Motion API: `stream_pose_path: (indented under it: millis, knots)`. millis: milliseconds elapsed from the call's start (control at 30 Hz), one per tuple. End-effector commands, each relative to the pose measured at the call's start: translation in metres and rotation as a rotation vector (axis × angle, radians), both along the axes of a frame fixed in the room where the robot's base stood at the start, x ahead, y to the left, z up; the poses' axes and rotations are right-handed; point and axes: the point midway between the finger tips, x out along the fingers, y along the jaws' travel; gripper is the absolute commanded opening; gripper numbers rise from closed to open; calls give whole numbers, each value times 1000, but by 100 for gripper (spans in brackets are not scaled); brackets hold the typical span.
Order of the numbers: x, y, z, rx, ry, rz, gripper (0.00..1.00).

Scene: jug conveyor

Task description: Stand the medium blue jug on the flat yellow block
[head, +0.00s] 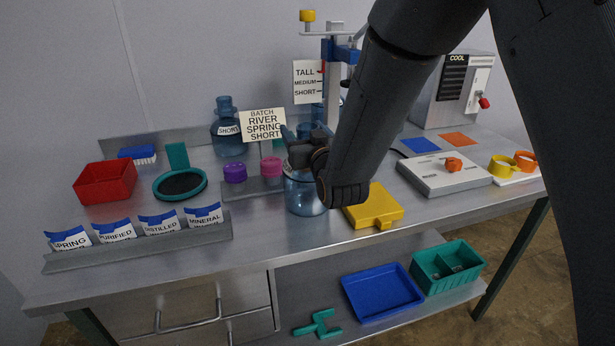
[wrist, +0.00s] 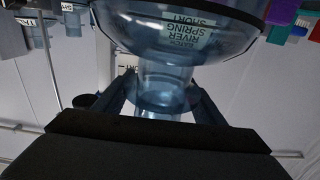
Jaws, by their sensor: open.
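A translucent blue jug (head: 304,197) stands upright on the metal table, just left of the flat yellow block (head: 373,207). My gripper (head: 306,147) is at the jug's neck, and my forearm hides part of its upper body. In the wrist view, the jug appears upside down, with its body (wrist: 190,18) at the top. Its neck (wrist: 160,88) lies between my open fingers (wrist: 160,98), with no clear grip on it. The visible top of the yellow block is bare. No size label on this jug is readable.
A blue jug labelled SHORT (head: 226,131) stands at the back left. A batch sign (head: 263,125) and purple (head: 235,173) and pink (head: 271,167) caps are near the jug's left. A white panel (head: 430,180) with an orange knob lies right of the yellow block.

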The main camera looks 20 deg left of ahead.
Motion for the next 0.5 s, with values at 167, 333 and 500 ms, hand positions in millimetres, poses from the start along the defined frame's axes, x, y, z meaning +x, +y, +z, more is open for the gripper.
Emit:
stream_pose_path:
  millis: [167,333,500]
  knots:
    - [0,0,0,0,0,0,50]
    - [0,0,0,0,0,0,22]
    - [0,0,1,1,-2,0,1]
